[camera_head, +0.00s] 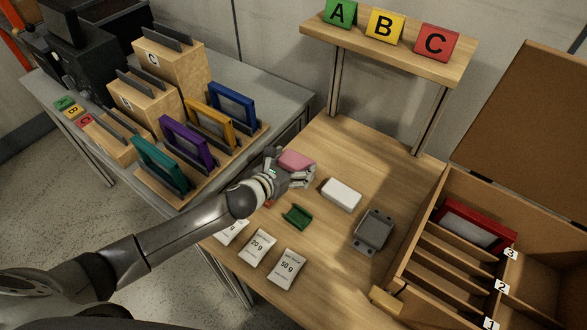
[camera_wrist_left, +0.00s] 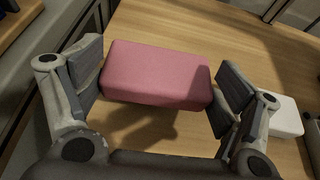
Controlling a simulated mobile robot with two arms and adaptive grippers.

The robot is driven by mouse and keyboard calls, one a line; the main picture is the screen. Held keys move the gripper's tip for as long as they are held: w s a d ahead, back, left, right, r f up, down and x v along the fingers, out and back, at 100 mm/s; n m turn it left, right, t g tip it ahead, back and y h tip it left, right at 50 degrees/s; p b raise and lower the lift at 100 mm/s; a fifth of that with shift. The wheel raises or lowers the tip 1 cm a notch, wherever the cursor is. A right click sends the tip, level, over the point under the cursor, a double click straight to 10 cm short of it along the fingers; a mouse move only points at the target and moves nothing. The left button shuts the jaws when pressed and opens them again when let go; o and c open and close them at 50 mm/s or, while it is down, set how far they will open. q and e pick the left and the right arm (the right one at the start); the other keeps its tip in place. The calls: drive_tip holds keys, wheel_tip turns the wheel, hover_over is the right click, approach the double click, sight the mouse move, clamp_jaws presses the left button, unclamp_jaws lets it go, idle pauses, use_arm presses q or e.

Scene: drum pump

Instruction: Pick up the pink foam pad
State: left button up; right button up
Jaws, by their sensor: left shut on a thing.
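The pink foam pad (camera_head: 296,160) is a rounded block at the far end of my left arm, over the wooden table. My left gripper (camera_head: 293,174) is shut on it. In the left wrist view the pad (camera_wrist_left: 157,75) sits between the two finger pads of the gripper (camera_wrist_left: 158,90), touching at both ends. A shadow lies on the table below the pad, which appears raised a little. My right gripper is not in view.
A white block (camera_head: 341,194), a green holder (camera_head: 297,216) and a grey box (camera_head: 374,231) lie on the wooden table (camera_head: 340,148). Labelled packets (camera_head: 257,247) lie in front. A compartmented crate (camera_head: 410,262) stands right. Framed panels (camera_head: 185,143) stand left.

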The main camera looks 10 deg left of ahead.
use_arm(q)
drive_tip(key=s+d+r, duration=0.5)
drive_tip(key=s+r, duration=0.5)
drive_tip(key=s, duration=0.3)
drive_tip(key=s+a+r+n+y, duration=0.5)
drive_tip(key=a+r+n+y, duration=0.4)
drive_tip(key=a+y, duration=0.1)
drive_tip(key=shift+a+n+g+y, duration=0.35)
drive_tip(key=shift+n+g+y, duration=0.05)
drive_tip(key=shift+y, duration=0.2)
